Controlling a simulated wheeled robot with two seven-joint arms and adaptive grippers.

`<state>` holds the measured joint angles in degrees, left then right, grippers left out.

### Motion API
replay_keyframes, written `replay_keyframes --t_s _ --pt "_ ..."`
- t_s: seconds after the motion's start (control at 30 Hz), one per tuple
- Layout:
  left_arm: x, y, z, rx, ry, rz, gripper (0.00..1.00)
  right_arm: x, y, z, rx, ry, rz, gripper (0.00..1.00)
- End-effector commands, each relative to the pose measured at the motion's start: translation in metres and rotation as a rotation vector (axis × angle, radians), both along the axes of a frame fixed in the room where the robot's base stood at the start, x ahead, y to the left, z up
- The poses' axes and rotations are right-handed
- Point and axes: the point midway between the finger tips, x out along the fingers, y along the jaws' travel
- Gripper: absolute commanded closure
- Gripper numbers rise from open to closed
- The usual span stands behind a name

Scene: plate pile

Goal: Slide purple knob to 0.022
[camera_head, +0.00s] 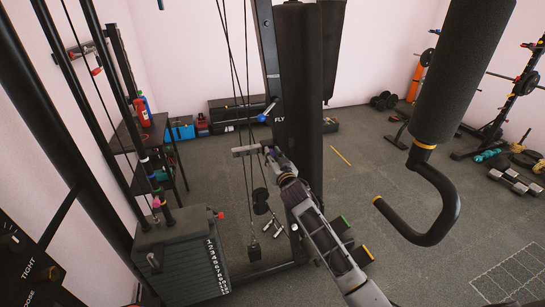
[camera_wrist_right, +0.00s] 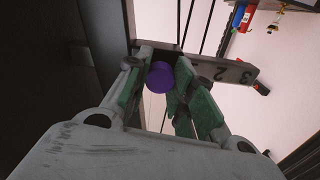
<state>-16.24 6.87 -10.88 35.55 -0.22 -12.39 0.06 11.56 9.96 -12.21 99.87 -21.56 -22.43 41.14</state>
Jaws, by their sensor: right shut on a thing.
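The purple knob (camera_wrist_right: 160,77) shows in the right wrist view as a round purple end between the green-padded fingers of my right gripper (camera_wrist_right: 161,92). The fingers are shut on it. Just behind it is a grey bar (camera_wrist_right: 226,71) marked with numbers, of which 2 and 3 can be read. In the head view my right gripper (camera_head: 268,151) reaches up from the bottom to the right end of this bar (camera_head: 245,151), beside the black upright pad. The knob itself is hidden there. My left gripper is not in view.
The black padded column (camera_head: 300,75) of the gym machine stands close behind my right gripper. Cables hang to its left, above a weight stack (camera_head: 180,262). A black curved handle (camera_head: 440,225) hangs at the right. Open grey floor lies between.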

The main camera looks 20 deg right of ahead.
Motion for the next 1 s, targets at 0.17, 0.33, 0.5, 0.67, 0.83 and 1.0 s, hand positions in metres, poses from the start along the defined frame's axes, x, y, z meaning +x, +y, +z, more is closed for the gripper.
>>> replay_keyframes --t_s 0.17,0.33,0.5,0.67,0.83,1.0 --pt "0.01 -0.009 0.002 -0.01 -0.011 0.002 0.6 -0.003 0.0 0.0 0.0 0.0 0.0 1.0" --pt "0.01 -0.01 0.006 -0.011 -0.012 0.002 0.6 -0.012 0.0 -0.001 0.002 0.003 0.0 1.0" --pt "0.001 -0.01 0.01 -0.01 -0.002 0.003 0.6 -0.023 0.0 0.0 0.002 0.002 0.0 1.0" --pt "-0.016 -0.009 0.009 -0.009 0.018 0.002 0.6 -0.027 0.0 -0.001 0.001 0.002 0.0 1.0" --pt "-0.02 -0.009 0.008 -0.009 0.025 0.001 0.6 -0.027 0.0 -0.002 0.001 0.003 0.0 1.0" --pt "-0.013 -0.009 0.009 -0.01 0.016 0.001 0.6 -0.027 0.0 -0.002 0.0 0.004 0.001 0.64"
